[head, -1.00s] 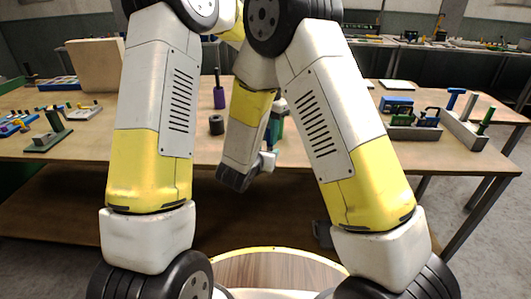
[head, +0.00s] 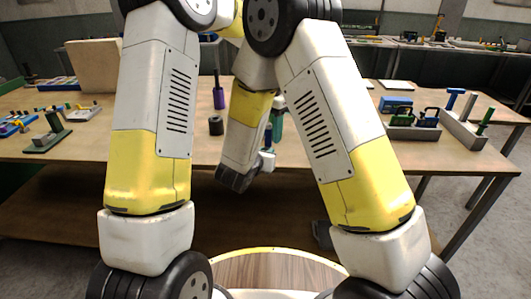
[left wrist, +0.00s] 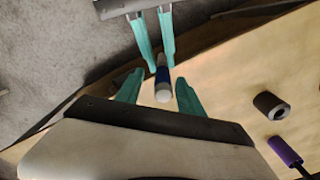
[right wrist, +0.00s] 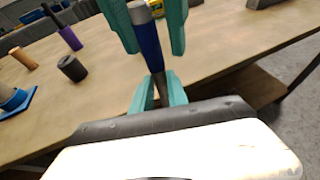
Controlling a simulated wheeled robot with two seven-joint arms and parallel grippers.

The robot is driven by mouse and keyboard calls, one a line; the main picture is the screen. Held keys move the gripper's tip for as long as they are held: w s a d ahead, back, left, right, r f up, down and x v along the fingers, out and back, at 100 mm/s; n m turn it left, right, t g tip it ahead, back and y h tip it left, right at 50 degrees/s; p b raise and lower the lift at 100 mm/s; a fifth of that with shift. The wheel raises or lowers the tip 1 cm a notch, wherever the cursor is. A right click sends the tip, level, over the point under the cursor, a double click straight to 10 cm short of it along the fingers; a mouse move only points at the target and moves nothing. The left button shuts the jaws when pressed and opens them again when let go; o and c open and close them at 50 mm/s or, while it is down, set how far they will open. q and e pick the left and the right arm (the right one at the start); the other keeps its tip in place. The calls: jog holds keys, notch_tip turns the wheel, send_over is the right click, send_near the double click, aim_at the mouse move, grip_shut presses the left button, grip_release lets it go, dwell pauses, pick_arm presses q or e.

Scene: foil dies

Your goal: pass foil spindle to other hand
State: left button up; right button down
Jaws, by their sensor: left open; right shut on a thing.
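The foil spindle is a slim rod with a blue middle and grey ends. In the right wrist view the spindle (right wrist: 150,48) stands out from my right gripper (right wrist: 158,84), whose teal fingers are shut on its lower grey end. In the left wrist view my left gripper (left wrist: 160,80) is open, with one teal finger on each side of the spindle's pale end (left wrist: 162,95). The fingers look apart from it; contact is hard to judge. In the head view my arms hide most of both grippers; a bit of blue (head: 268,134) shows beside a teal finger.
A dark hollow cylinder (head: 216,125) and a purple-handled tool (head: 219,95) stand on the wooden table (head: 310,157) near the grippers. A green stand (head: 49,135) is at the left. A grey tray (head: 413,132) with blue and green parts is at the right.

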pick_arm(q)
notch_tip(320, 180, up, 10)
jog(key=shift+f, duration=0.1)
jog(key=shift+s+a+r, duration=0.1)
jog(key=shift+s+r, duration=0.05)
jog(key=shift+r, duration=0.5)
jog(key=s+a+r+n+t+h, duration=0.1)
jog(key=s+a+r+n, duration=0.1)
jog(key=s+a, duration=0.35)
jog(key=s+a+r+n+t, duration=0.1)
jog(key=s+a+r+t, duration=0.1)
jog(key=s, duration=0.6)
jog(key=s+a+r+n+t+h, duration=0.1)
jog(key=s+a+r+n, duration=0.1)
jog(key=s+a+r, duration=0.3)
jog(key=s+f+n+t, duration=0.2)
jog(key=s+f, duration=0.3)
jog(key=s, duration=0.4)
jog(key=shift+s+d+f, duration=0.3)
